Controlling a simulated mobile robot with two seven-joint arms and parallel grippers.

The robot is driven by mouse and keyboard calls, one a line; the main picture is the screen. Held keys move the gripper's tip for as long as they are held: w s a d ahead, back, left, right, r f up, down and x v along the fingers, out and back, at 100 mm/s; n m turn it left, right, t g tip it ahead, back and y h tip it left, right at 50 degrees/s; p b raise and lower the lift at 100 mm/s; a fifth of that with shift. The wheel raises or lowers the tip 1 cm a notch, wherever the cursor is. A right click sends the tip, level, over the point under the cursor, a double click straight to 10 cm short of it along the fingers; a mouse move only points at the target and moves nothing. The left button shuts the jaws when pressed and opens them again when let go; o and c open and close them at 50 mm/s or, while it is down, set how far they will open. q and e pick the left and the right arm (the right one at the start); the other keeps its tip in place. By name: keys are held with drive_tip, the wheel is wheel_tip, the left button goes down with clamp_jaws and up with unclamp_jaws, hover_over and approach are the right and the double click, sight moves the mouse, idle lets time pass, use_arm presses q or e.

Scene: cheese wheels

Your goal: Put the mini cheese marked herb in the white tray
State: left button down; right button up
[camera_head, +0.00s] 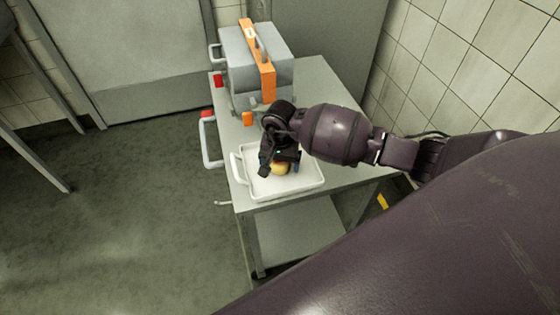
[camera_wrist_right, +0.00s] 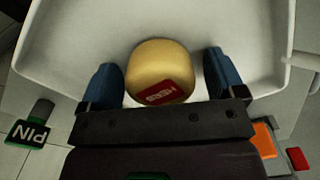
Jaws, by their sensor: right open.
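The white tray (camera_head: 249,188) sits on the front of a grey cart; its wall also shows in the right wrist view (camera_wrist_right: 60,60). A small round yellow cheese (camera_head: 281,169) is inside the tray. In the right wrist view the cheese (camera_wrist_right: 158,68) bears a red label whose lettering is turned and hard to read. My right gripper (camera_head: 279,167) is low over the tray and open. Its two blue fingers stand on either side of the cheese, with a gap visible at each side in the wrist view. My left gripper is not in view.
A grey case with an orange band (camera_head: 262,65) stands on the cart (camera_head: 330,95) behind the tray. A white handle (camera_head: 209,140) juts from the cart's left side. A tiled wall (camera_head: 470,60) is at the right. Open floor (camera_head: 130,200) lies left.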

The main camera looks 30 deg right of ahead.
drive_tip(key=shift+r, duration=0.25)
wheel_tip(320, 180, up, 12)
idle(0.3)
drive_tip(key=shift+f, duration=0.1)
drive_tip(key=shift+p, duration=0.3)
